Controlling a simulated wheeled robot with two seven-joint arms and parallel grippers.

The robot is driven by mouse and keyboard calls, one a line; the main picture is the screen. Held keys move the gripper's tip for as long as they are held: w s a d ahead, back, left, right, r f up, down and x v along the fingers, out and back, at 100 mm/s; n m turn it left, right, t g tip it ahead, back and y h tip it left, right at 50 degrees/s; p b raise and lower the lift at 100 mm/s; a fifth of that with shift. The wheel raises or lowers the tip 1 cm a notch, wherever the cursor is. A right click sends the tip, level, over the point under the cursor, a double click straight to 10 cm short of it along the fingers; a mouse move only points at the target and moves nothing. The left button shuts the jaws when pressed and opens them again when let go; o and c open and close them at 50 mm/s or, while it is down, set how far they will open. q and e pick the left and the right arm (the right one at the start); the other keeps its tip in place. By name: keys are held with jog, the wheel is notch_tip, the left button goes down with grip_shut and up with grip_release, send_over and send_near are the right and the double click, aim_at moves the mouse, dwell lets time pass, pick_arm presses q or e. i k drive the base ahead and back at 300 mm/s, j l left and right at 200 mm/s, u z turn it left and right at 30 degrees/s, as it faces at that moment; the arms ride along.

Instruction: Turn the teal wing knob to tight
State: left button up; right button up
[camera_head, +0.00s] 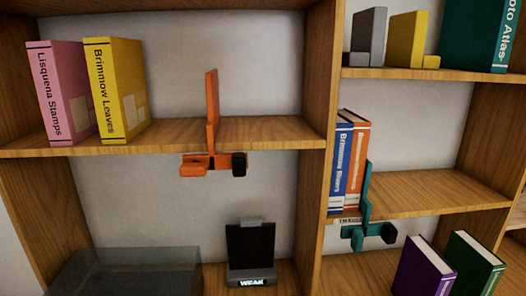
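A teal clamp-on bookend (366,195) stands at the front edge of the right middle shelf, to the right of two books. Under the shelf edge it carries a teal wing knob (356,236) with a bar running right to a dark end piece (389,232). A small white label shows just above the knob, partly hidden by the bookend, and I cannot read it fully. I cannot tell which setting the knob stands at. Neither of my grippers is in view.
An orange bookend (212,110) is clamped to the left shelf. A blue book (340,165) and an orange book (357,155) stand left of the teal one. Below are a purple book (424,268), a green book (470,264) and a black device reading WEAK (251,250).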

aim_at(357, 237)
jog(key=l+u, duration=0.15)
jog(key=l, duration=1.05)
jog(key=i, duration=0.05)
